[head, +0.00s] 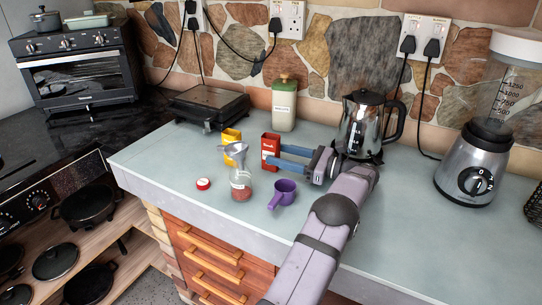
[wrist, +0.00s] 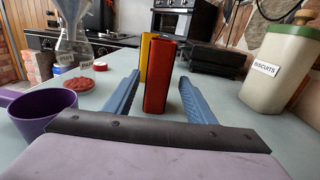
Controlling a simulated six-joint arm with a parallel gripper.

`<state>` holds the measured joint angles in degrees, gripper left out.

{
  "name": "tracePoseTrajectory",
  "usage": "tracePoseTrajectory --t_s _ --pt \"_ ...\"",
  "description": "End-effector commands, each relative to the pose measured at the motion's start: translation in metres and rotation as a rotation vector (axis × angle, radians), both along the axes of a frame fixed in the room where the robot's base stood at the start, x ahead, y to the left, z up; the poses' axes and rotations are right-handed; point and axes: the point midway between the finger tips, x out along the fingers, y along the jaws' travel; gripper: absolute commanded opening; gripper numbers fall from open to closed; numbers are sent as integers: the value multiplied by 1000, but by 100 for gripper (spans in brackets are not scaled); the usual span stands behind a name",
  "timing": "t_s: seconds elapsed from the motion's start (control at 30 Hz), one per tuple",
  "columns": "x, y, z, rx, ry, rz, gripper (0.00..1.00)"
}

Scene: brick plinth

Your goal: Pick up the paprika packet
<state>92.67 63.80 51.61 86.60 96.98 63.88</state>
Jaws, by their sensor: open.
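The red packet (head: 269,148), which I take to be the paprika packet, stands upright on the counter with a small pale label that I cannot read. In the wrist view the red packet (wrist: 166,82) stands between the two blue fingers, with a gap on each side. My gripper (head: 277,157) is open, low over the counter, its fingers reaching left to the packet. In the wrist view my gripper (wrist: 160,78) holds nothing. A yellow packet (head: 230,137) stands just beyond the red one. A glass jar (head: 241,187) with red powder and a funnel stands in front.
A purple cup (head: 284,190) and a red-and-white lid (head: 203,184) are on the counter (head: 160,165) near the jar. A biscuits canister (head: 283,103) and a black grill (head: 209,105) stand behind. A kettle (head: 364,125) and blender (head: 475,165) are at the right.

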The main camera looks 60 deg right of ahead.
Motion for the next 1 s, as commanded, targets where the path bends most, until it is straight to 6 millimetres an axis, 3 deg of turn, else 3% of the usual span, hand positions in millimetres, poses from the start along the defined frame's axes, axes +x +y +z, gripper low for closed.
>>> tracePoseTrajectory --t_s 0.17,0.43,0.67,1.0 --pt "-1 0 -3 11 0 2 50" --pt "18 2 -1 10 -1 3 50" --pt "22 3 -2 9 0 1 50" --pt "59 9 -2 9 -1 4 50"
